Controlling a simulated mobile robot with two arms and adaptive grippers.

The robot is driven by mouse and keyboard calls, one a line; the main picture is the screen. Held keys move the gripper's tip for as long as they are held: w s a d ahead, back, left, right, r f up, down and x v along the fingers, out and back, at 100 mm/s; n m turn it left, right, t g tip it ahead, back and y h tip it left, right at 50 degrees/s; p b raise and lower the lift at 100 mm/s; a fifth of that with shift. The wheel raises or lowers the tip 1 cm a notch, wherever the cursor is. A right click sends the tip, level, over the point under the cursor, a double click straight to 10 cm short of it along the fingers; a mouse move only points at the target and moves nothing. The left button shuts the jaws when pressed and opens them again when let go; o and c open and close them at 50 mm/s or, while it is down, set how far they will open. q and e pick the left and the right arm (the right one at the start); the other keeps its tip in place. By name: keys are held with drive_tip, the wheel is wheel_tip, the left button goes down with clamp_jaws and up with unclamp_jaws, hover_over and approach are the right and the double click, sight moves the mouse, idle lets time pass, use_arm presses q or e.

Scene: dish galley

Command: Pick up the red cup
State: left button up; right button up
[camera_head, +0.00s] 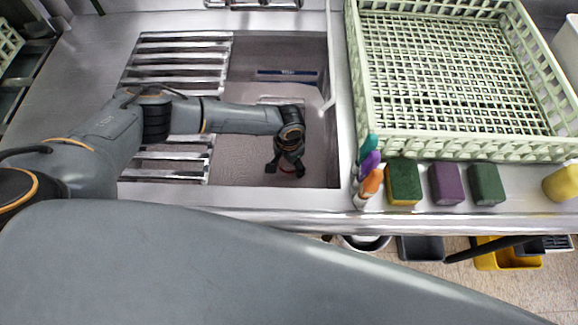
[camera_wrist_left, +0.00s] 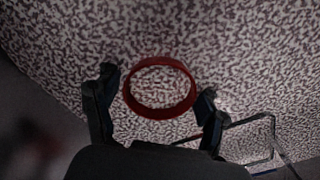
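The red cup shows in the left wrist view as a red ring (camera_wrist_left: 128,98) on a speckled surface, with the same speckle inside the ring. In the head view only a sliver of red (camera_head: 288,173) shows beneath my left gripper (camera_head: 287,168), low in the sink basin. My left gripper is open; in the wrist view its two fingers (camera_wrist_left: 155,108) stand on either side of the ring. The right finger's tip appears very near the rim; I cannot tell whether it touches. The rest of the cup is hidden in the head view. My right gripper is not in view.
The sink basin (camera_head: 245,172) has steel walls and a slatted rack (camera_head: 180,62) over its left part. A pale green dish crate (camera_head: 462,150) stands to the right. Coloured sponges (camera_head: 403,182) and upright brush handles (camera_head: 369,184) line the counter's front edge. A wire shape (camera_wrist_left: 268,135) lies right of the cup.

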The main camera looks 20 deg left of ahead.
use_arm(q)
drive_tip(key=c, duration=0.6)
